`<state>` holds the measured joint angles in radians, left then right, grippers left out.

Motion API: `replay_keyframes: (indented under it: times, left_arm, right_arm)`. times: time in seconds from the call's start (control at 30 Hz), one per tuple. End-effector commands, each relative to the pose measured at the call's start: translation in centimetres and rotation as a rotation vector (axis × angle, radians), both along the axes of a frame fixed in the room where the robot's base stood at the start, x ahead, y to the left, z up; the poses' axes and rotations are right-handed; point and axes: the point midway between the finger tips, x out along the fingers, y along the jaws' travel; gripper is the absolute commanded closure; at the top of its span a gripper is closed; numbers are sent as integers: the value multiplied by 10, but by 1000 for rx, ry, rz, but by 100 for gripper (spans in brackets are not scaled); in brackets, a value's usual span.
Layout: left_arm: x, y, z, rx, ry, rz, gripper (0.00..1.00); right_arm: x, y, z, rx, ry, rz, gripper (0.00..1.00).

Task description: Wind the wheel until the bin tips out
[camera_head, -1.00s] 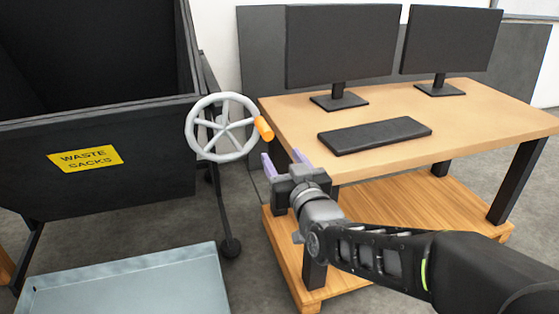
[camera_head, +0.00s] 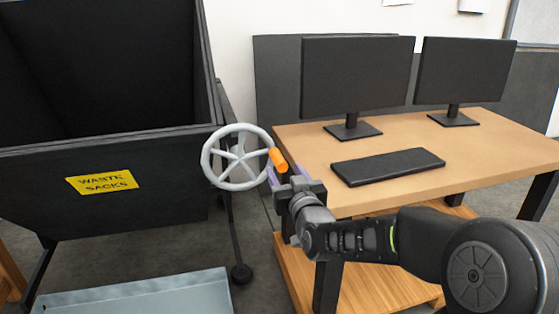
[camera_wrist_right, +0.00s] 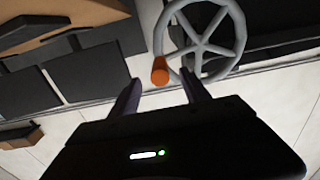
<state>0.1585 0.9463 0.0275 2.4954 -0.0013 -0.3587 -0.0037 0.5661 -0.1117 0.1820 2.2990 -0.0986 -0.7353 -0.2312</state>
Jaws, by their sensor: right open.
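The grey spoked wheel (camera_head: 236,157) is on the right side of the black bin, with an orange handle (camera_head: 278,160) on the right of its rim. The bin (camera_head: 150,150) is upright and bears a yellow "WASTE SACKS" label (camera_head: 101,182). My right gripper (camera_head: 282,173) is open just below the orange handle. In the right wrist view, the handle (camera_wrist_right: 160,71) shows ahead of and between the two spread fingers (camera_wrist_right: 160,95), with the wheel (camera_wrist_right: 207,40) behind it. I cannot tell whether the fingers touch the handle. My left gripper is not in view.
A wooden desk (camera_head: 300,139) with two monitors (camera_head: 357,75) (camera_head: 463,70) and a black keyboard (camera_head: 388,166) stands right of the wheel, close to my right arm. A pale blue-grey tray (camera_head: 140,296) lies on the floor before the bin.

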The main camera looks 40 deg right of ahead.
Motion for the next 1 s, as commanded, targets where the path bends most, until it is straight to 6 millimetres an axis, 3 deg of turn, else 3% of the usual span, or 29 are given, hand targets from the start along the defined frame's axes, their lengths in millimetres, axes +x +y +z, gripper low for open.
replay_keyframes:
  times: [0.3, 0.5, 0.9, 1.0]
  left_arm:
    - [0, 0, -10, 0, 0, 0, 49]
    - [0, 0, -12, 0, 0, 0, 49]
    - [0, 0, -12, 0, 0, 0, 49]
    - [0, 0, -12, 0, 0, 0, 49]
  right_arm:
    - [38, -13, -1, 1, 0, 0, 45]
    - [53, -18, -1, 1, 0, 0, 45]
    - [57, -20, 0, 0, 0, -1, 45]
    - [57, -20, 0, 0, 0, -1, 52]
